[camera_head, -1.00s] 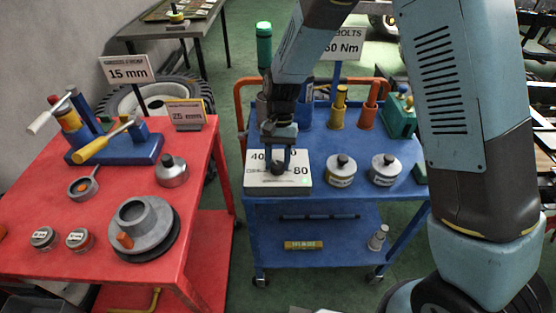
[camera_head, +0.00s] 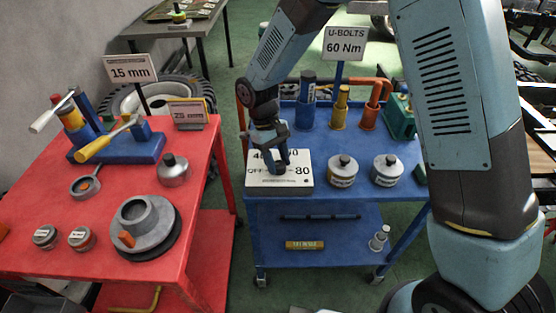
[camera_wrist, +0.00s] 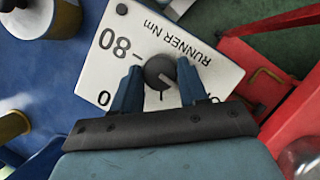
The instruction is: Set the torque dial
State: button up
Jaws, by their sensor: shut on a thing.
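The torque dial is a white panel (camera_head: 300,181) at the front left of the blue cart, marked OFF, 40, 60 and 80. Its dark round knob (camera_wrist: 160,72) sits between my fingers in the wrist view. My gripper (camera_head: 276,168) points down over the panel and is shut on the knob, hiding part of the numbers. The panel also shows in the wrist view (camera_wrist: 190,30), turned round, with 80 readable. A thin light mark shows on the knob, but I cannot tell exactly which number it points to. A small lamp (camera_wrist: 122,9) by the 80 corner looks dark.
A sign (camera_head: 345,45) reads "U-BOLTS 60 Nm". Two grey lidded pots (camera_head: 342,170) (camera_head: 387,170) stand right of the panel, with coloured posts behind. The red cart (camera_head: 205,215) at left holds several tools and parts.

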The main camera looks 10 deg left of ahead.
jog(key=shift+n, duration=0.6)
jog(key=o, duration=1)
jog(key=shift+r+t, duration=0.1)
jog(key=shift+t, duration=0.2)
jog(key=v, duration=1.3)
jog(key=shift+a, duration=0.3)
jog(key=shift+w+d+r, duration=0.1)
jog(key=shift+w+r, duration=0.1)
